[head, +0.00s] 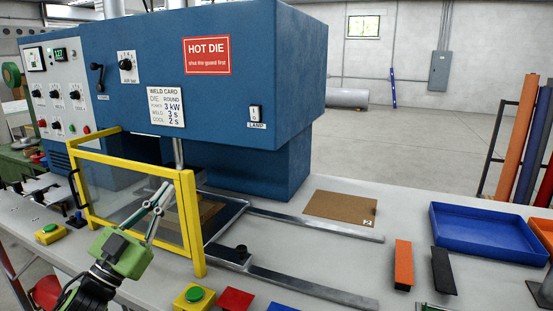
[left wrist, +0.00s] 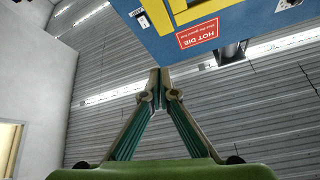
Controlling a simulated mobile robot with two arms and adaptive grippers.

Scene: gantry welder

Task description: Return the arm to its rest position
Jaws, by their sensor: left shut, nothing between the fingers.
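My left gripper (head: 161,194) has a green body and slim grey fingers, and is in front of the yellow-framed clear guard (head: 188,225) of the blue welder (head: 230,95). Its fingers point up and are closed together, with nothing between them. I cannot tell whether they touch the guard. In the left wrist view the fingertips (left wrist: 160,74) meet, with the welder's blue housing (left wrist: 185,45) and its red sign above and beyond them. My right gripper cannot be made out in either view.
Green buttons on yellow boxes (head: 194,296) sit along the table's front. Metal rails (head: 315,224), a brown board (head: 340,207), an orange block (head: 403,264), a black block (head: 443,270) and a blue tray (head: 490,250) lie to the right. Bare table shows between them.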

